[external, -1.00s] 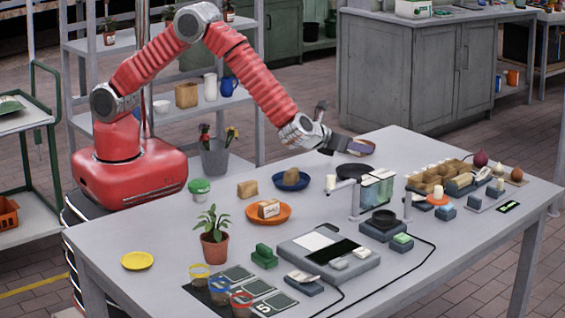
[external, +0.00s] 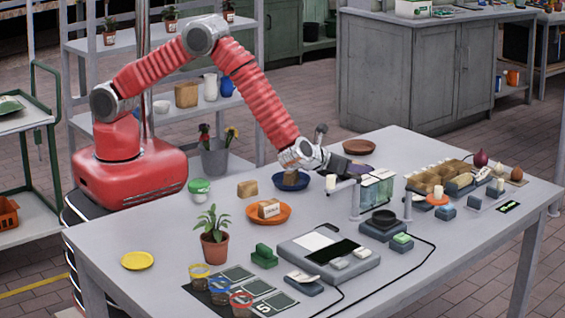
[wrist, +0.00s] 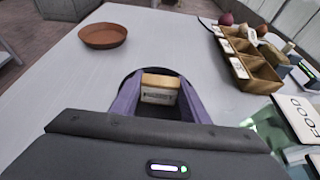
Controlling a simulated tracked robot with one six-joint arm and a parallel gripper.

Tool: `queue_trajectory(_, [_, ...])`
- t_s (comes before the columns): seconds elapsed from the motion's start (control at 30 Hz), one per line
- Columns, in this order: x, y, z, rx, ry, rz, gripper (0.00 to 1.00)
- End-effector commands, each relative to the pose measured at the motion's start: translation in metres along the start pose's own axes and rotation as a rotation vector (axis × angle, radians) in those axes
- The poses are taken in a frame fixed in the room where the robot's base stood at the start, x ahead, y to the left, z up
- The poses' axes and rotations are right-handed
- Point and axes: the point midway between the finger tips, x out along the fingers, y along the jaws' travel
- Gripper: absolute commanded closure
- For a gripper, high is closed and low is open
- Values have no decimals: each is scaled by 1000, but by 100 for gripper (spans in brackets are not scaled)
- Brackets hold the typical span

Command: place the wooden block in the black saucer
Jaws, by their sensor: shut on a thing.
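The wooden block (wrist: 160,88), light brown with a pale printed label on its front face, is between the purple fingers of my gripper (wrist: 158,84) in the wrist view. The fingers are shut on its sides. The black saucer (wrist: 131,77) shows as a dark rim around and behind the block, so the block is over or inside it; I cannot tell whether it touches the bottom. In the external view my gripper (external: 364,167) is low over the table's far side, and its dark body hides the block and most of the saucer.
A brown clay saucer (external: 359,147) stands behind my gripper; it also shows in the wrist view (wrist: 103,38). A glass-sided stand (external: 376,190) is close in front. A blue plate (external: 283,181) and orange plate (external: 285,216) are to the left, and a divided wooden tray (wrist: 258,77) is to the right.

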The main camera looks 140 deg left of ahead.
Motion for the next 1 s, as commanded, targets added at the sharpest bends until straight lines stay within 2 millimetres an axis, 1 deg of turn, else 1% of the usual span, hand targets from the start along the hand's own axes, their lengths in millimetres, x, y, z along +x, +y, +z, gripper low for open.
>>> queue_trajectory(0.27, [1,0,-1,0,0,0,80])
queue_trajectory(0.3, [0,0,-1,0,0,0,56])
queue_trajectory(0.4, [0,0,-1,0,0,0,51])
queue_trajectory(0.67, [0,0,0,-1,0,0,51])
queue_trajectory(0.77, [-4,0,1,-1,0,-1,51])
queue_trajectory(0.87, [-12,-1,1,-1,0,-2,51])
queue_trajectory(1.0, [-32,-1,2,-1,-1,-3,51])
